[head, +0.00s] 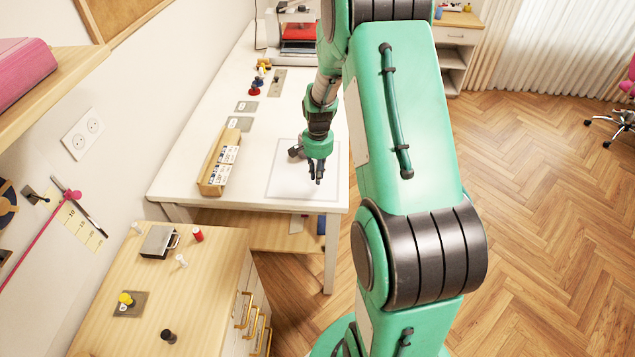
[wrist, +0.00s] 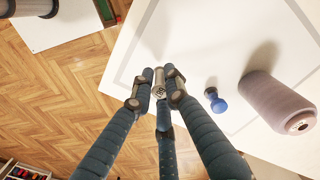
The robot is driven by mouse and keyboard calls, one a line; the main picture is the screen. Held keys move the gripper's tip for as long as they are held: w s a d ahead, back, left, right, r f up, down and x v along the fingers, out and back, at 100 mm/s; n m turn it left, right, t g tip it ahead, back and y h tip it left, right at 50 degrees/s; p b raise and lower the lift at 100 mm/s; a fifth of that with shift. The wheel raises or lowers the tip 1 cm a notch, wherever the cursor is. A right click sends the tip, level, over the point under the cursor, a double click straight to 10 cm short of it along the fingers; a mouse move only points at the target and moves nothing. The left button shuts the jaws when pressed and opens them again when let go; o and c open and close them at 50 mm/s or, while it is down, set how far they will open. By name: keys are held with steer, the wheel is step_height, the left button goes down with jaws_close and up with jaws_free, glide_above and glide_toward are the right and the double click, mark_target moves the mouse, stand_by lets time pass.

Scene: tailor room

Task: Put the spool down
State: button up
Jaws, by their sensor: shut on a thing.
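My gripper (wrist: 160,86) is shut on a small grey spool (wrist: 159,92), whose marked round end shows between the fingertips in the wrist view. In the head view my gripper (head: 316,172) hangs over the grey-outlined square (head: 285,187) on the white table (head: 185,172). The held spool cannot be made out there. I cannot tell its exact height above the table.
A large grey-mauve thread cone (wrist: 272,100) and a small blue piece (wrist: 215,101) are right of my gripper in the wrist view. A wooden box with cards (head: 212,178) is left of the square. The table's front edge is near.

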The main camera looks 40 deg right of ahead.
mark_target(317, 189)
steer(key=shift+f+b, duration=0.35)
steer(key=shift+f, duration=1.4)
steer(key=shift+f, duration=0.1)
steer(key=o, duration=0.7)
step_height(317, 189, up, 12)
steer(key=shift+r+p, duration=0.1)
steer(key=shift+p, duration=0.8)
